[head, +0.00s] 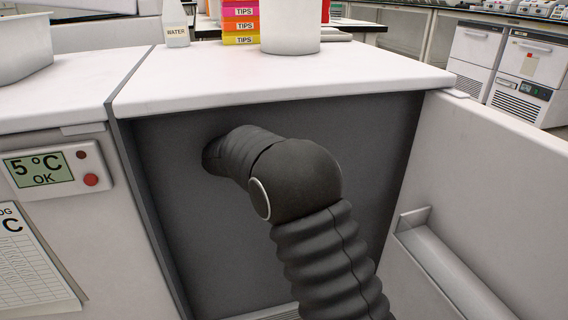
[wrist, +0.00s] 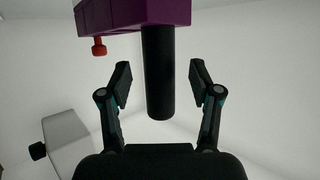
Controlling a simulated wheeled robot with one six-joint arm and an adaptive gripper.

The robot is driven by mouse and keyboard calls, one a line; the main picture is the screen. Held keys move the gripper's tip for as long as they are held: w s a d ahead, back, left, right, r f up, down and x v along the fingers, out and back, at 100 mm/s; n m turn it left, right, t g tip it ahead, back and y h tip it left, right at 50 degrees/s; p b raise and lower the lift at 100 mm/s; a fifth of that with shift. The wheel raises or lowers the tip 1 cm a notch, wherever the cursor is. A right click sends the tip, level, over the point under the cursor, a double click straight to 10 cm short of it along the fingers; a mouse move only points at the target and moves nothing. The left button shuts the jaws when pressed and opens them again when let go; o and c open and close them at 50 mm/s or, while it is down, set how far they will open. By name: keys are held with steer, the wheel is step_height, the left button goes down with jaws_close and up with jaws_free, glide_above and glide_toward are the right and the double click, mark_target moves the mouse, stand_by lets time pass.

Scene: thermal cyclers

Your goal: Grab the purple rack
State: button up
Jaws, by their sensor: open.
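The purple rack (wrist: 150,12) shows at the top of the wrist view, cut off by the frame edge. A black cylindrical handle (wrist: 158,85) sticks out from it towards me. My gripper (wrist: 160,75) is open, with one finger on each side of the handle. Gaps show between the fingers and the handle, and the gripper holds nothing. A small red knob-like piece (wrist: 99,47) shows at the rack's left underside. In the head view my arm covers the middle, and neither the rack nor the gripper can be seen.
In the wrist view a grey block with a black knob (wrist: 66,143) lies at lower left, among pale walls. In the head view my arm reaches into a dark recess under a white worktop (head: 340,85). An open white door (head: 500,190) bounds the right side.

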steer(key=shift+x, duration=1.25)
jaws_close()
steer(key=shift+r, duration=0.15)
